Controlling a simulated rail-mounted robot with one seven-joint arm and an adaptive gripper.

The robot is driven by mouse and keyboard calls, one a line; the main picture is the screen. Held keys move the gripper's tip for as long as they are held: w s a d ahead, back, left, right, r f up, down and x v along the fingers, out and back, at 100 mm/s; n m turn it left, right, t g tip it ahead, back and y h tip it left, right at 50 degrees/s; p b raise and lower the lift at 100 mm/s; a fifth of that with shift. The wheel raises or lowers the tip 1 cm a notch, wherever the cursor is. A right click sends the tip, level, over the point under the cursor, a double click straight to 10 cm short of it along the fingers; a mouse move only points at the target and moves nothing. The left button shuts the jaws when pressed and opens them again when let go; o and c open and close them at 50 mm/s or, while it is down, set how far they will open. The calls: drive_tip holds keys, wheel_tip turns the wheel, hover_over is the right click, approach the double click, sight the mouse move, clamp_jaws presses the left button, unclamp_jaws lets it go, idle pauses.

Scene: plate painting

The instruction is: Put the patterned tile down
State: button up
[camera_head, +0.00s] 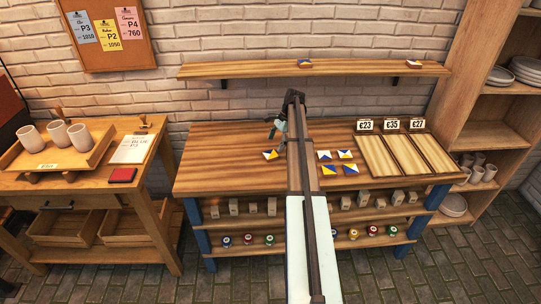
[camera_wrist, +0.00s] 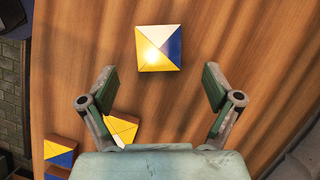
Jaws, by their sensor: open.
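In the wrist view a patterned tile (camera_wrist: 158,48) in yellow, white and blue triangles lies on the wooden table, ahead of my gripper (camera_wrist: 160,92). The fingers are spread wide with nothing between them. Another patterned tile (camera_wrist: 121,128) is partly hidden by the left finger, and one more (camera_wrist: 60,152) lies at the lower left. In the head view my gripper (camera_head: 273,126) is over the table, close to a patterned tile (camera_head: 270,154) left of my arm. Several more patterned tiles (camera_head: 345,154) lie right of my arm. My arm hides part of the table.
A wooden rack with price tags (camera_head: 392,124) stands at the table's right end. Two tiles (camera_head: 304,63) sit on the wall shelf (camera_head: 350,70). A side table at left holds a tray of cups (camera_head: 62,150), a paper and a red pad. The table's left part (camera_head: 205,165) is clear.

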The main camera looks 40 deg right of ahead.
sight(270, 154)
drive_tip(key=shift+p+x, duration=1.3)
drive_tip(key=shift+x, duration=1.35)
drive_tip(key=shift+s+a+r, duration=0.1)
drive_tip(key=shift+a, duration=0.05)
drive_tip(key=c, duration=1.4)
drive_tip(key=shift+c, duration=0.2)
drive_tip(key=shift+r, duration=0.15)
